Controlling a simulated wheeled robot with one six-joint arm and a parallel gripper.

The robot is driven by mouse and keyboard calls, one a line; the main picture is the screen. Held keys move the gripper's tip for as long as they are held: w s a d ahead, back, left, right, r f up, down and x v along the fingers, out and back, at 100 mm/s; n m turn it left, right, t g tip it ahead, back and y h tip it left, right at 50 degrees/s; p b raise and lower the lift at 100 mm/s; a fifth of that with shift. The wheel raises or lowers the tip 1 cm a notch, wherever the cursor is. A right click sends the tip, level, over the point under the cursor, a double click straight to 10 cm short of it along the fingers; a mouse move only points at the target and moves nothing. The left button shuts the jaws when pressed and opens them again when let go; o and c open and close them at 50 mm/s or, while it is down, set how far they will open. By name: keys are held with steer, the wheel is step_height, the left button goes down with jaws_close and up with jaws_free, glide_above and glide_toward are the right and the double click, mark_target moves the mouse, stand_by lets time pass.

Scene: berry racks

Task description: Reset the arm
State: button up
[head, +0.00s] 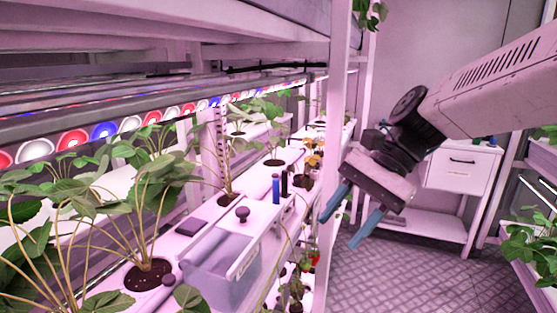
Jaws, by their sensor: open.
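My gripper (351,222) hangs at the end of my arm, right of the rack post. Its two blue fingers point down and to the left. They are spread apart with nothing between them. The arm reaches in from the upper right. The gripper is in front of the aisle floor in the picture and appears clear of the plants.
On the left, a rack shelf holds strawberry plants (160,190) in a white trough and a clear bin (222,262). A white post (338,110) stands left of the gripper. A white cabinet (462,168) stands behind. The patterned floor (400,280) is clear.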

steer(key=s+d+f+n+t+h, duration=0.2)
steer(key=s+d+n+h, duration=0.1)
steer(key=s+d, duration=0.4)
steer(key=s+d+f+n+t+h, duration=0.2)
steer(key=s+d+f+n+h, duration=0.1)
steer(key=s+d, duration=0.4)
steer(key=shift+d+f+n+h, duration=0.35)
steer(key=shift+d+n+h, duration=0.35)
steer(key=shift+d+n, duration=0.25)
steer(key=shift+s+a, duration=0.1)
steer(key=shift+c, duration=0.4)
